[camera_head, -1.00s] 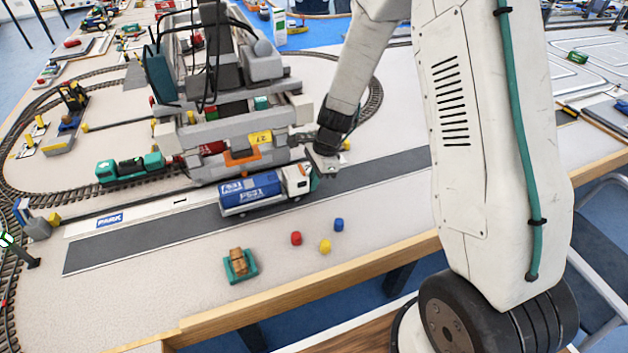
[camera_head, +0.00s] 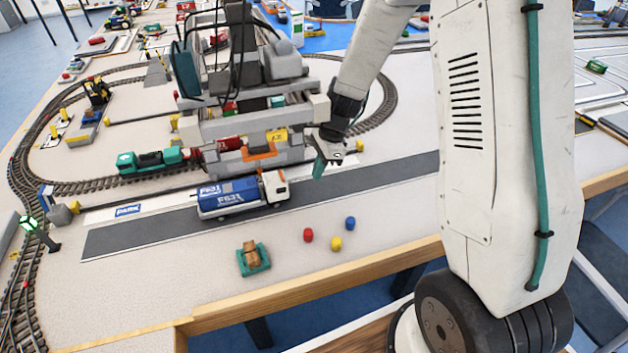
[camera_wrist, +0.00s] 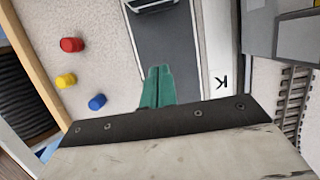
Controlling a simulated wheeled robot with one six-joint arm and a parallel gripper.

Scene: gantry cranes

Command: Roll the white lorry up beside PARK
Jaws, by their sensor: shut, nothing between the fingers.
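The lorry (camera_head: 243,194) has a white cab facing right and a blue load body. It stands on the dark grey road strip. The blue PARK label (camera_head: 128,210) is on the white strip beside the road, left of the lorry's rear end. My gripper (camera_head: 319,168) is shut and empty, with its teal fingers to the right of the cab and a gap between them. In the wrist view my shut fingers (camera_wrist: 157,88) are over the road, and part of the lorry's front (camera_wrist: 152,4) shows at the top edge.
A grey gantry crane (camera_head: 245,130) stands behind the lorry, close to the road. Red (camera_head: 308,235), yellow (camera_head: 336,244) and blue (camera_head: 350,223) pieces and a small teal tray (camera_head: 243,262) lie in front. The road left of the lorry is clear.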

